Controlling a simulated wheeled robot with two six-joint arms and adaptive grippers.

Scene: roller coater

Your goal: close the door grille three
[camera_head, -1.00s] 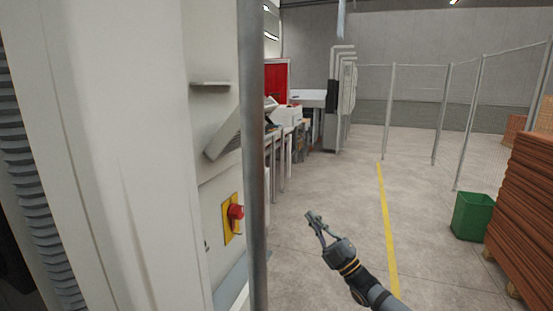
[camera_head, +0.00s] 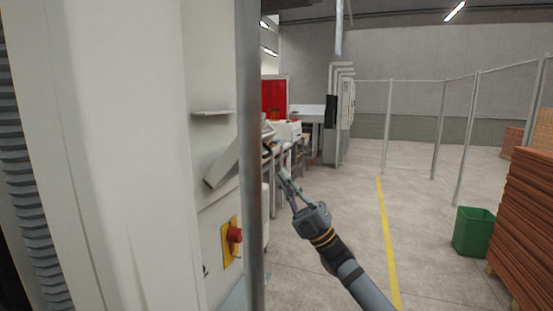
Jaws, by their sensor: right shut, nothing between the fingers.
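A grey vertical metal post (camera_head: 250,150) stands close in front of me, left of the middle; it looks like the edge of a grille or door frame. I cannot tell whether it belongs to door grille three, and no number shows. My right gripper (camera_head: 284,178) is shut and empty, just right of the post in the picture, with its fingers pointing up and left. A gap shows between it and the post. My left gripper is not in view.
A white machine cabinet (camera_head: 110,150) fills the left, with a red emergency knob on a yellow plate (camera_head: 229,250). Mesh fence panels (camera_head: 415,130) stand at the back right. A green bin (camera_head: 474,232) and stacked brown boards (camera_head: 525,220) are at right. The floor around the yellow line (camera_head: 388,240) is clear.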

